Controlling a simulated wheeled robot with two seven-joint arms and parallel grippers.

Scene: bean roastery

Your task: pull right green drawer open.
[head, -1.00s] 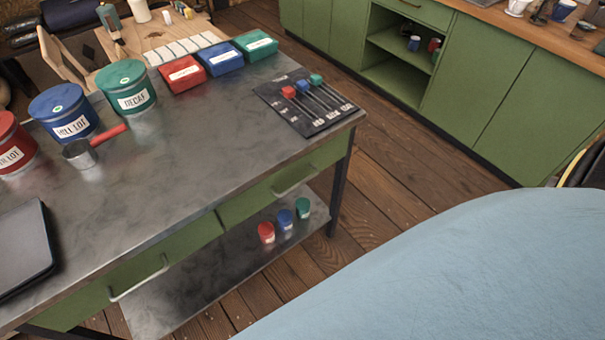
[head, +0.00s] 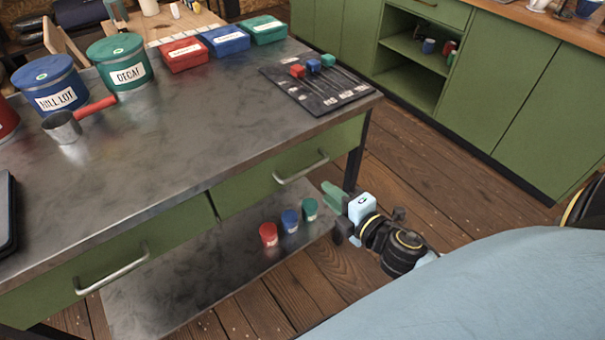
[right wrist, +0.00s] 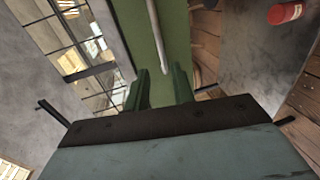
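The right green drawer (head: 245,185) is shut under the metal worktop, with a silver bar handle (head: 301,168) on its front. My right gripper (head: 332,196) is just to the right of and below the handle, apart from it. In the right wrist view, the two green fingers (right wrist: 160,88) stand apart with nothing between them. The handle (right wrist: 157,38) runs ahead of the fingertips there, against the green drawer front (right wrist: 177,50). The left green drawer (head: 60,285) with its own handle (head: 112,272) is shut too. My left gripper is not in view.
On the worktop (head: 190,125) stand canisters, a scoop (head: 65,125), colored boxes and a slider panel (head: 315,88). Red, blue and green cups (head: 290,220) stand on the lower shelf (head: 190,275). A table leg (head: 357,150) is near my right gripper. Green cabinets (head: 480,90) stand behind.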

